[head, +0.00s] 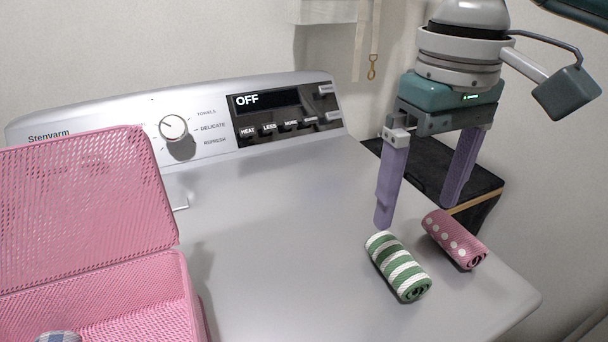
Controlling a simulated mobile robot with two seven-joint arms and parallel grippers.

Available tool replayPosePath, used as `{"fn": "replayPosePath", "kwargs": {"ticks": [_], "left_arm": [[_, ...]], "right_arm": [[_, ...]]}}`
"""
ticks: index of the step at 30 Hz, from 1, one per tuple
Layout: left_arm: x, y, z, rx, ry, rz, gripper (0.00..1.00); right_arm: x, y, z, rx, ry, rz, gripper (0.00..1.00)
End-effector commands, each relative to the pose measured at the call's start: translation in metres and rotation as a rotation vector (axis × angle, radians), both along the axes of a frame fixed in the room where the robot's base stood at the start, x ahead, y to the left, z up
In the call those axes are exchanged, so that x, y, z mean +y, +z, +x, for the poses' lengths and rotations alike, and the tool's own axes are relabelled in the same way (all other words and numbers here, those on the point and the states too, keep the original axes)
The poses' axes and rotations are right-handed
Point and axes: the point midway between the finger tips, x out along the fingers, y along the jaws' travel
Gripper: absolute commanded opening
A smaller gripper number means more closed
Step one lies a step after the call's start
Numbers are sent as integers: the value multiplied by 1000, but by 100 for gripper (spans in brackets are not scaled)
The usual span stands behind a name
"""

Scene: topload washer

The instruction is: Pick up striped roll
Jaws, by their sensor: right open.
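A green and white striped roll (398,266) lies on the grey washer top (290,240) at the right, in the head view. My right gripper (418,215) points down above the washer's right side, with its two purple fingers wide apart and nothing between them. Its left fingertip is just above the far end of the striped roll in the picture; I cannot tell whether they touch. The other finger is farther right and back. My left gripper is not in view.
A pink roll with white dots (454,239) lies close to the right of the striped roll. An open pink mesh basket (150,305) stands at the left with a checked item (58,337) inside. A black box (425,165) is behind the washer's right edge. The middle top is clear.

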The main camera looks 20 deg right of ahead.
Motion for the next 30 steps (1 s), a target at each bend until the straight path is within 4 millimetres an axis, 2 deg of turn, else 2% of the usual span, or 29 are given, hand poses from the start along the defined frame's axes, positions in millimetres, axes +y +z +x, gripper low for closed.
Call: {"fn": "replayPosePath", "kwargs": {"ticks": [6, 11, 19, 23, 29, 30], "left_arm": [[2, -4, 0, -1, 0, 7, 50], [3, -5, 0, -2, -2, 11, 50], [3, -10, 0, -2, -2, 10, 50], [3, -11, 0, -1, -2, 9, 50], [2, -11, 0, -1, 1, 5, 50], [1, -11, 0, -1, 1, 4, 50]], "right_arm": [[0, -34, 0, 4, -1, 0, 96], [0, -48, 0, 3, -1, -1, 96], [4, -88, 5, 3, 0, -2, 96], [4, -96, 5, 1, 1, -2, 96], [4, -96, 5, 0, 2, -2, 96], [4, -96, 5, 0, 1, -2, 93]]}}
